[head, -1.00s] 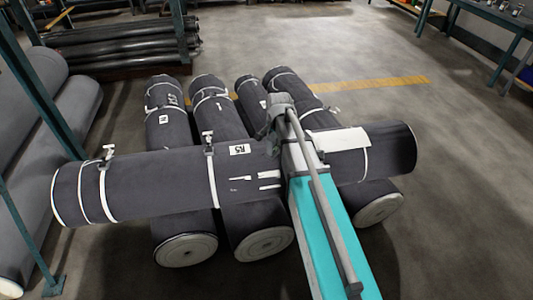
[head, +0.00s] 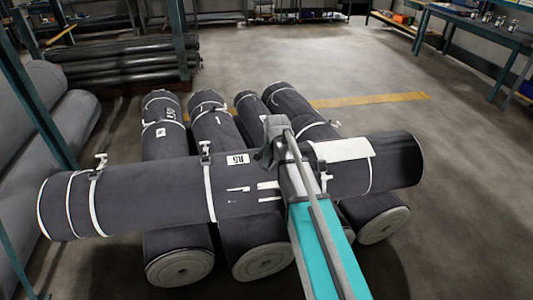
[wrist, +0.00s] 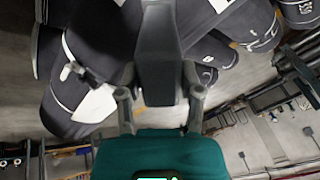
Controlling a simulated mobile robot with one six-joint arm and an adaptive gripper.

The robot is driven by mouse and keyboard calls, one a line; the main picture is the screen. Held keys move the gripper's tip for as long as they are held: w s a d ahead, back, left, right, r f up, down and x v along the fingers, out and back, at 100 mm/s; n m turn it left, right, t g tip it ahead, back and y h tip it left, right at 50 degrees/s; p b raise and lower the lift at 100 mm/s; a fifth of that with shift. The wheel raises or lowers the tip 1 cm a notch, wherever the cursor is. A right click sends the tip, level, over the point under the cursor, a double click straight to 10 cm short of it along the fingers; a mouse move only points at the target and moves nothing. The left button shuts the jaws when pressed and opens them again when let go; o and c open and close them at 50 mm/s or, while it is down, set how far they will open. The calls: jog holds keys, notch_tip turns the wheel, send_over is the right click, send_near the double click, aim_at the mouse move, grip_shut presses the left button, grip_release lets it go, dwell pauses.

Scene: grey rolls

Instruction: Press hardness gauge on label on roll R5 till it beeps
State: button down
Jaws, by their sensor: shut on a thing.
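Roll R5 (head: 130,190) is a dark grey roll lying crosswise on top of several other rolls in the head view. Its small white label marked R5 (head: 238,159) faces up, just left of the grey end of my arm. A larger blank white sheet (head: 343,150) lies on the same roll, right of my arm. In the wrist view my gripper (wrist: 160,108) is shut on a teal block with a lit green display, which appears to be the hardness gauge (wrist: 160,148). In the head view the gauge is hidden, and I cannot see it touching the label.
White straps with buckles (head: 206,150) circle the rolls and stick up slightly. Lower rolls (head: 180,262) lie side by side beneath R5. A teal rack post (head: 40,100) stands at left, a workbench (head: 480,35) at far right. The floor to the right is clear.

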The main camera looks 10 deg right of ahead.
jog(key=shift+f, duration=0.1)
jog(key=shift+b+x, duration=2.7)
jog(key=shift+x, duration=0.1)
jog(key=shift+w+f+b, duration=0.15)
jog(key=shift+f+b, duration=0.35)
dwell(0.8)
jog(key=shift+a, duration=0.1)
jog(key=shift+p+v, duration=3.25)
jog(key=shift+v, duration=0.25)
jog(key=shift+w, duration=0.1)
notch_tip(320, 180, up, 11)
jog(key=p, duration=1.1)
jog(key=shift+r, duration=0.2)
